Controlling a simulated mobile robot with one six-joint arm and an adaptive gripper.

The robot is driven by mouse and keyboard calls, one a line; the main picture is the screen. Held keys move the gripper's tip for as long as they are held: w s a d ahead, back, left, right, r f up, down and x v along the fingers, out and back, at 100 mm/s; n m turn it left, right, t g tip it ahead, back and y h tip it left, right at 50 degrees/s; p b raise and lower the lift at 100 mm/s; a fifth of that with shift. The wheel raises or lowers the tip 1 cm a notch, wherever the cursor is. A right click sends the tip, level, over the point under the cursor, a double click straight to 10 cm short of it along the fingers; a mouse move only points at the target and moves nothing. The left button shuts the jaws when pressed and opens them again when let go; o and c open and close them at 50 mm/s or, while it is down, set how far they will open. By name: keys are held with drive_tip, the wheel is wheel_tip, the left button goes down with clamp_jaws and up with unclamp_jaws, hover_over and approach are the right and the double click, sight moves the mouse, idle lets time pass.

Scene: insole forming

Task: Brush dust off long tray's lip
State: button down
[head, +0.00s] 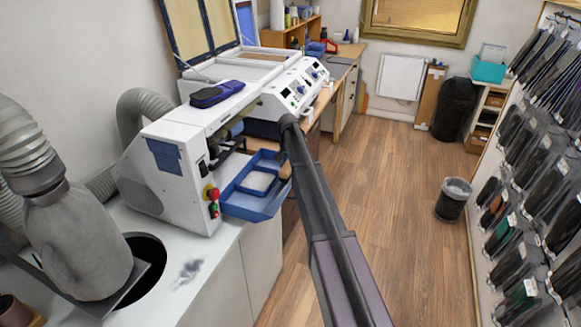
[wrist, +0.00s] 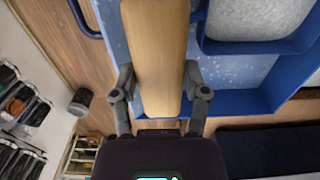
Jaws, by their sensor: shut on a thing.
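The long blue tray (head: 255,207) sticks out from the front of a white machine. In the wrist view the blue tray (wrist: 285,100) fills the upper part, with pale specks over its flat blue surface (wrist: 225,72) and a grey layer inside one compartment (wrist: 258,18). My gripper (wrist: 160,90) is shut on a wooden brush handle (wrist: 155,45), which points up the picture over the tray. The brush's bristles are out of view, so I cannot tell whether they touch the tray. In the head view my gripper cannot be made out.
The white machine (head: 165,170) stands on a pale cabinet with a dark smudge on top (head: 187,272). A dust collector (head: 75,240) with a hose is at the left. A bin (head: 453,200) stands on the open wooden floor. Packed racks (head: 530,190) line the right wall.

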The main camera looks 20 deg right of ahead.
sight(283, 173)
drive_tip(key=shift+s, duration=0.1)
idle(0.6)
drive_tip(key=shift+s+a, duration=0.45)
drive_tip(key=shift+s, duration=0.2)
drive_tip(key=shift+s+a, duration=0.4)
drive_tip(key=shift+s, duration=0.2)
drive_tip(key=shift+s+a, duration=0.1)
drive_tip(key=shift+s, duration=0.05)
drive_tip(key=shift+s, duration=0.1)
drive_tip(key=shift+s+a, duration=0.8)
drive_tip(key=shift+s, duration=0.1)
drive_tip(key=shift+s+a, duration=0.45)
drive_tip(key=shift+s, duration=0.2)
drive_tip(key=shift+s+a, duration=0.45)
drive_tip(key=shift+s, duration=0.15)
drive_tip(key=shift+s+a, duration=0.1)
drive_tip(key=shift+s, duration=0.1)
